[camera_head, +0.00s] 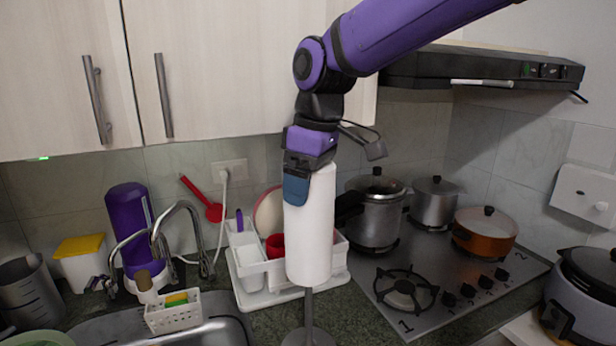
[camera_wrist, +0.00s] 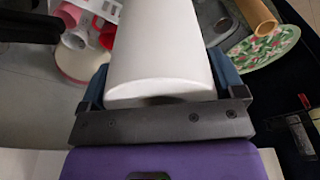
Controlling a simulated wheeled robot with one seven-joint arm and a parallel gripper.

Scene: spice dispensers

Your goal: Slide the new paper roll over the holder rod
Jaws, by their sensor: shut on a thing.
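The new paper roll (camera_head: 309,240) is white and hangs upright, slightly tilted, in the middle of the head view. My gripper (camera_head: 297,188) is shut on its upper end from above, with a blue finger pad against its side. Below the roll, a grey holder rod (camera_head: 308,308) rises from a round base (camera_head: 308,338) on the counter. The rod's upper part is hidden by the roll; I cannot tell whether it is inside the roll or behind it. In the wrist view the roll (camera_wrist: 160,50) lies between both blue fingers.
A white dish rack (camera_head: 262,298) stands close behind the roll. The stove (camera_head: 445,290) with pots is at right, the sink (camera_head: 215,330) at left. The wrist view shows a brown cardboard tube (camera_wrist: 256,16) near a floral plate (camera_wrist: 265,48).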

